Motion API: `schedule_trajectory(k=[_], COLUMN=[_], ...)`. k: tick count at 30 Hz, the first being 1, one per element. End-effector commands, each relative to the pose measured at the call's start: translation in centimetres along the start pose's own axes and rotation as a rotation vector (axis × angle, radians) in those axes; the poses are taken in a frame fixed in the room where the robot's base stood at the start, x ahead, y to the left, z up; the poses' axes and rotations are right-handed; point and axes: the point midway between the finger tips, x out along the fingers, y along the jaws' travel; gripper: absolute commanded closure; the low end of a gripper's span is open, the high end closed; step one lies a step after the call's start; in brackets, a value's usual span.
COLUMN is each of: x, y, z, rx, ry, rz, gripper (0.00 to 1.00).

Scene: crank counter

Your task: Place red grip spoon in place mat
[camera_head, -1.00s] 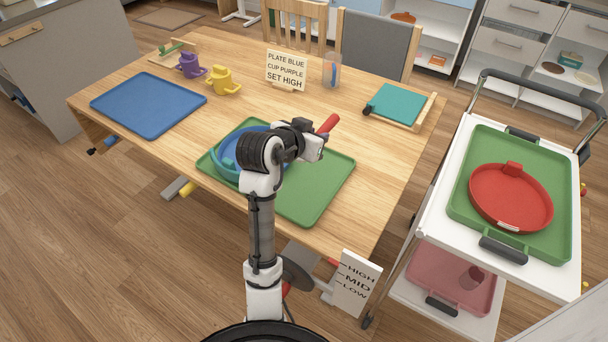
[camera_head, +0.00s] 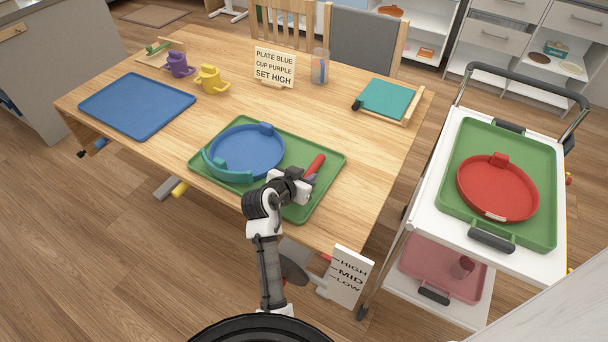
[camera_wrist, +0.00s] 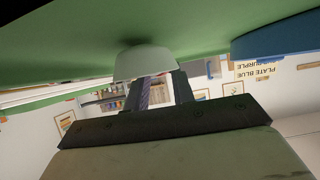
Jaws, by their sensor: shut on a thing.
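The red grip of the spoon (camera_head: 315,164) juts up and right from my gripper (camera_head: 306,181), which is shut on it. The rest of the spoon is hidden. The grip is over the right part of the green place mat (camera_head: 325,178). I cannot tell whether the spoon touches the mat. A blue plate (camera_head: 250,152) lies on the mat's left part, left of my gripper. In the wrist view, a pale blunt piece (camera_wrist: 145,60) is at the fingers, close to the green surface (camera_wrist: 60,60); the blue plate's edge (camera_wrist: 285,38) is at right.
A teal curved piece (camera_head: 225,170) is at the plate's near left edge. A blue mat (camera_head: 135,104), a purple cup (camera_head: 178,65), a yellow cup (camera_head: 211,79) and a sign (camera_head: 274,66) are farther back. A trolley (camera_head: 430,235) with a red plate (camera_head: 497,188) stands right. The mat's right part is otherwise clear.

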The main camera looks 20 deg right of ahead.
Motion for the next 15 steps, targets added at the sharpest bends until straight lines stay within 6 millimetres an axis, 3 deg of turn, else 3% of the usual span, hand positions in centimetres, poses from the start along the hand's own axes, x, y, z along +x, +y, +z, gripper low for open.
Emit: schedule_trajectory(k=[8, 9, 14, 15], x=[0.16, 0.17, 0.11, 0.11], y=[-0.02, -0.03, -0.02, -0.02], z=[0.29, 0.31, 0.22, 0.21], rx=[0.000, 0.000, 0.000, 0.000], ry=[0.001, 0.000, 0.000, 0.000], rz=[0.000, 0.000, 0.000, 0.000], gripper=[0.98, 0.74, 0.53, 0.53])
